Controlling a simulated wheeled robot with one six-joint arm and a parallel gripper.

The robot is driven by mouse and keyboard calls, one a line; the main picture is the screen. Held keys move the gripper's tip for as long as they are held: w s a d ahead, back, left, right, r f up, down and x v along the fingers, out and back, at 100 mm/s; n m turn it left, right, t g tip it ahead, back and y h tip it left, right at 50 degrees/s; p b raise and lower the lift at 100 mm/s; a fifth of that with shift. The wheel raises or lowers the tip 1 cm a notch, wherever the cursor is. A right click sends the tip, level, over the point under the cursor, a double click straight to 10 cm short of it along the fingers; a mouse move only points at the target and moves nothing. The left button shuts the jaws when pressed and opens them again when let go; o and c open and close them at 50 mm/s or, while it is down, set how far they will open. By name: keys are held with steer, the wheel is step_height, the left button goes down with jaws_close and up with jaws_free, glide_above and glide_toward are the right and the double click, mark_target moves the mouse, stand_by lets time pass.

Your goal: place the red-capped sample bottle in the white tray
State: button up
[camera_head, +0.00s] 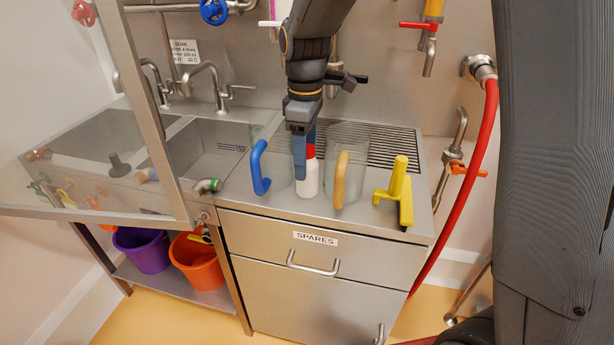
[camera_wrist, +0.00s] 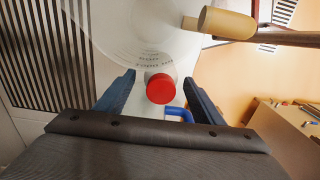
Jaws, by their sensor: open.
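The red-capped sample bottle (camera_head: 308,181) is white and stands upright near the front of the steel counter, between two clear jugs. My gripper (camera_head: 306,158) points down at it, with blue fingers around the cap level. In the wrist view the red cap (camera_wrist: 160,89) lies between the fingertips of my open gripper (camera_wrist: 159,80), with a visible gap on each side. I cannot tell whether a finger touches the bottle. No white tray shows in either view.
A blue-handled jug (camera_head: 261,172) stands close left, and a yellow-handled jug (camera_head: 341,178) close right. A yellow tool (camera_head: 398,192) is further right. A drain grate (camera_head: 391,147) lies behind. The sink (camera_head: 207,147) and an open clear panel (camera_head: 90,130) are left.

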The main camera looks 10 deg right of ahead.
mark_target(308, 188)
steer(key=shift+s+d+f+p, duration=0.1)
steer(key=shift+f+p, duration=0.4)
steer(key=shift+f, duration=1.2)
steer(key=shift+s+d+f+p, duration=0.1)
steer(key=shift+f+p, duration=0.4)
steer(key=shift+f, duration=1.15)
steer(key=shift+w, duration=0.1)
steer(key=c, duration=1.4)
